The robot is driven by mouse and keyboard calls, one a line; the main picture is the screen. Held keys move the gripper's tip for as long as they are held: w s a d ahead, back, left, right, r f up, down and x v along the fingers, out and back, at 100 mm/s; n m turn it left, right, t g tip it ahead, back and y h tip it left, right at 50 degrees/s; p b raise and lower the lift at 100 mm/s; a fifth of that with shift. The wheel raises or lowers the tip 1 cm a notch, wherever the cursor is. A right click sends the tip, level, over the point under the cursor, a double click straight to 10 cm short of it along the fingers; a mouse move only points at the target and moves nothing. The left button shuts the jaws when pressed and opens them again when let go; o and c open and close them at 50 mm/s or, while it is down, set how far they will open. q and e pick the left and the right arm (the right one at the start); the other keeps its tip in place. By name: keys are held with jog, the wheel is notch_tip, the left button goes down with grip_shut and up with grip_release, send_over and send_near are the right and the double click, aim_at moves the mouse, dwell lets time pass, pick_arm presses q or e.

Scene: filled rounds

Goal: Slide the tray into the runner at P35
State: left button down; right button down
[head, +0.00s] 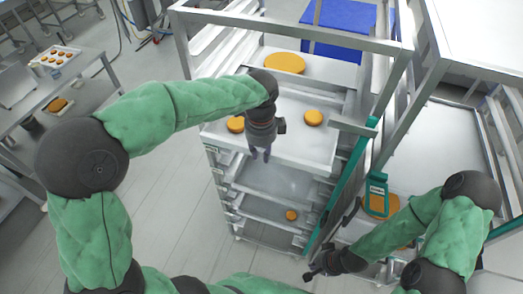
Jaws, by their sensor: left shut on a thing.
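A pale metal tray (290,147) bears orange rounds and sits at the upper part of the open metal rack (240,235). Two rounds, one at the left (235,125) and one at the right (313,118), show on it. My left gripper (260,155) points down at the tray's front edge and is shut on it. My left forearm and wrist hide part of the tray. My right gripper (312,274) is low, right of the rack's lower levels, apart from the tray; its fingers are too small to judge. Small labels line the rack's left post; I cannot read P35.
Behind the tray lies another round (285,63). Lower rack levels hold trays, one with a small round (291,215). A side table (70,85) stands at left; floor between is clear.

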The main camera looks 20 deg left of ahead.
pick_arm(q)
jog(key=shift+f+b, duration=0.8)
jog(key=shift+f, duration=0.35)
dwell(0.4)
jog(key=c, duration=1.1)
grip_release()
jog(key=shift+c, duration=0.2)
jog(key=shift+o, duration=0.8)
jog(key=shift+f, duration=0.1)
notch_tip(320, 180, up, 12)
jog(key=shift+s, duration=0.2)
